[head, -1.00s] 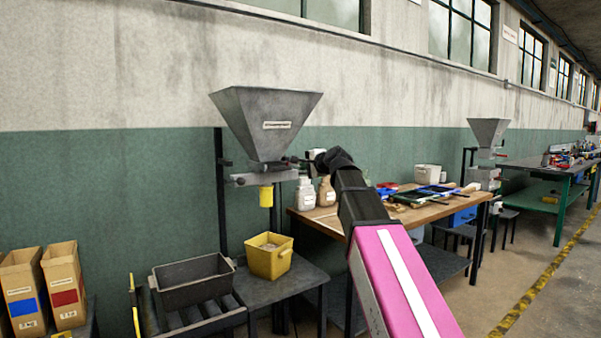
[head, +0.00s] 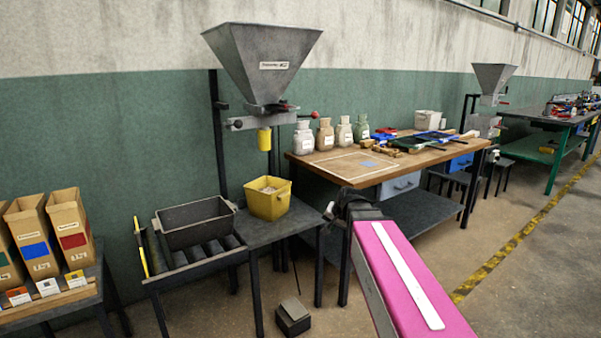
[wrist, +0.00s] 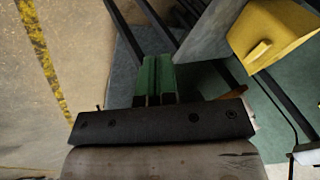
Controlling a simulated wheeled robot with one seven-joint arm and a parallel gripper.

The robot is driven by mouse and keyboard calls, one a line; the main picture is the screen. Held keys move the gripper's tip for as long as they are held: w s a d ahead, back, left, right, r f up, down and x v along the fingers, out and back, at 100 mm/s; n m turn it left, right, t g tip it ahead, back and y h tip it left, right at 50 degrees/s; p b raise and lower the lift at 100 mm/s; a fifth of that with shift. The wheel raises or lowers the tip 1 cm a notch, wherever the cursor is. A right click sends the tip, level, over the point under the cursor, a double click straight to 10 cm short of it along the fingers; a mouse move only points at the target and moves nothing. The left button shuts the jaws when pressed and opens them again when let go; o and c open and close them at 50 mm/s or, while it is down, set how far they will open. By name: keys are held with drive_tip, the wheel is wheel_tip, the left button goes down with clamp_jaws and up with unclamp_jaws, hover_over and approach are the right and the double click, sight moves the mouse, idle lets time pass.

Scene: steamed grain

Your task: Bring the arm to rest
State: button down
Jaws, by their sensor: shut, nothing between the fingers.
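My gripper (wrist: 157,80) shows in the wrist view with its two green fingers together and nothing between them. In the head view my pink and black arm reaches up from the lower right, and its dark end is in front of the wooden workbench's (head: 345,172) front left corner. The fingers cannot be made out there. The gripper is apart from the yellow bin (head: 268,205), which also shows at the upper right of the wrist view (wrist: 268,38).
A hopper (head: 262,65) hangs above the yellow bin. A dark grey tray (head: 195,228) sits on rollers to the left, beyond it several cardboard bags (head: 70,232). Bottles (head: 325,135) line the workbench. A small dark block (head: 292,318) is on the floor. Open floor lies at right.

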drive_tip(key=s+d+f+n+g+h, duration=0.1)
drive_tip(key=s+d+f+n+g, duration=0.1)
drive_tip(key=s+f, duration=0.6)
drive_tip(key=s+d+f+n+g+h, duration=0.2)
drive_tip(key=s+d+f, duration=0.3)
drive_tip(key=s+f, duration=0.3)
wheel_tip(320, 180, down, 2)
drive_tip(key=shift+s+d+g, duration=0.15)
drive_tip(key=shift+d+g, duration=0.1)
drive_tip(key=shift+g, duration=0.45)
